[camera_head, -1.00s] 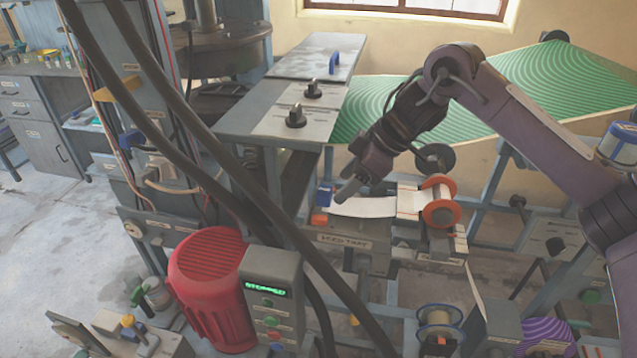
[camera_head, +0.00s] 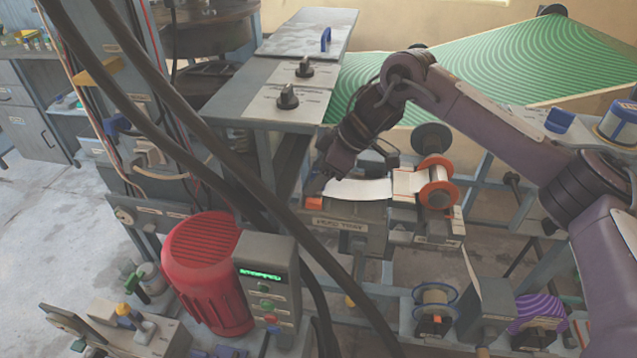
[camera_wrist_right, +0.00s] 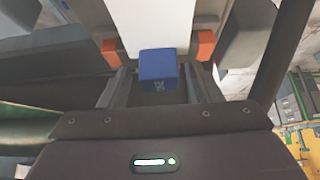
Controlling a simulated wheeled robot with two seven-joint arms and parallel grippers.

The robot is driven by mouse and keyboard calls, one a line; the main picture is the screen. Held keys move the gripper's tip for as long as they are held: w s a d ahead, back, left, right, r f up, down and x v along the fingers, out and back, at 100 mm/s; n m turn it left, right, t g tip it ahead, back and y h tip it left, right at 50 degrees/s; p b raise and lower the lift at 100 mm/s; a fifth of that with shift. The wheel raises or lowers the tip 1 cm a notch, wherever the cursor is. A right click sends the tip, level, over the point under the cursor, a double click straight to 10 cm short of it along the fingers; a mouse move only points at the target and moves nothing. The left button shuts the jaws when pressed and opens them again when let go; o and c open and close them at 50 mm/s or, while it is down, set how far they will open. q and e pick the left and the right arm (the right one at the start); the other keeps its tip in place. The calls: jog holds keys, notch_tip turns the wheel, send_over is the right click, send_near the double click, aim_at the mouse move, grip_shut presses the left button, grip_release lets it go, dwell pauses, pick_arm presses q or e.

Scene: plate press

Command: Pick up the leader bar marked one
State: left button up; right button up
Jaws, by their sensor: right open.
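A small blue block (camera_wrist_right: 158,68) with a white mark sits at the near end of a white strip (camera_wrist_right: 150,22) in the right wrist view. I take it as the leader bar, but its mark is too blurred to read. In the head view my right gripper (camera_head: 318,186) hides it, and the strip (camera_head: 358,189) runs right from there. In the right wrist view the fingers of my right gripper (camera_wrist_right: 157,90) are apart, one on each side of the block, with visible gaps. My left gripper is out of view.
Orange pieces flank the strip, one (camera_head: 314,203) showing at the feed table (camera_head: 345,222). An orange-rimmed spool (camera_head: 438,182) stands to the right. A grey console with black knobs (camera_head: 288,97) is behind left. Thick dark cables cross the left foreground.

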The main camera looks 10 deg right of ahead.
jog(key=c, duration=1.1)
jog(key=shift+r, duration=0.15)
